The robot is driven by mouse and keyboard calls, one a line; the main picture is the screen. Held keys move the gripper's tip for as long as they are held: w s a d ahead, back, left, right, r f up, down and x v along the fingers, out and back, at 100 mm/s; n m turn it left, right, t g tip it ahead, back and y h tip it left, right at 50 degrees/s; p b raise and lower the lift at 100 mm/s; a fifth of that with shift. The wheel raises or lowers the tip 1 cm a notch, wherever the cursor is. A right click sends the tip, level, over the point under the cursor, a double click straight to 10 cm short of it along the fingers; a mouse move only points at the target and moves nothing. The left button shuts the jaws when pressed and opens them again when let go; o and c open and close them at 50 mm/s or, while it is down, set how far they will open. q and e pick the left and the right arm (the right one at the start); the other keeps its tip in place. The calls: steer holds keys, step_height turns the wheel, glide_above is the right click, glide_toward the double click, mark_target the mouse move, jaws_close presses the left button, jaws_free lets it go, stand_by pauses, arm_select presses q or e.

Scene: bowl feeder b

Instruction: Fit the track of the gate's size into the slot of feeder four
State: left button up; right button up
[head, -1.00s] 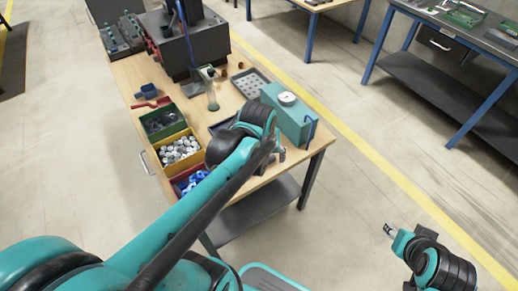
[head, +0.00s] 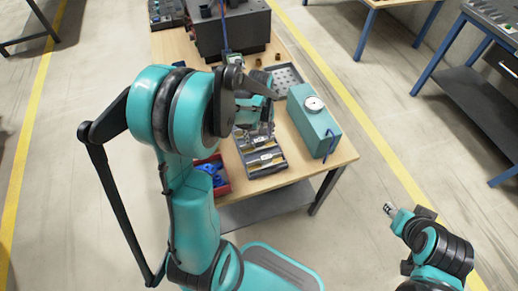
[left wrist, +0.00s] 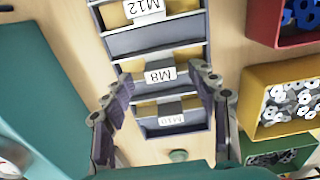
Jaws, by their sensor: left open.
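A dark rack (head: 281,168) holds labelled tracks on the bench. In the left wrist view its labels read upside down: the M12 track (left wrist: 118,17), the M8 track (left wrist: 128,79) and the M10 track (left wrist: 147,109). A bare compartment (left wrist: 155,40) lies between M12 and M8. My left gripper (left wrist: 165,78) is open above the rack, its fingers on either side of the M8 label; contact cannot be told. It also shows in the head view (head: 256,128). My right gripper (head: 389,209) is off the bench, too small to read. Feeder four's slot and the gate's size cannot be made out.
A teal box with a dial (head: 318,125) stands right of the rack. A red bin of blue parts (head: 222,185) and a yellow bin (left wrist: 250,88) stand on the other side. A dark machine (head: 235,35) and a dimpled tray (head: 287,77) are farther back.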

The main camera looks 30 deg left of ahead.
mark_target(259, 145)
arm_select(q)
step_height(259, 145, down, 3)
steer(key=shift+a+r+b, duration=0.1)
steer(key=shift+r+b, duration=0.05)
steer(key=shift+b, duration=0.2)
steer(key=shift+r, duration=0.1)
jaws_close()
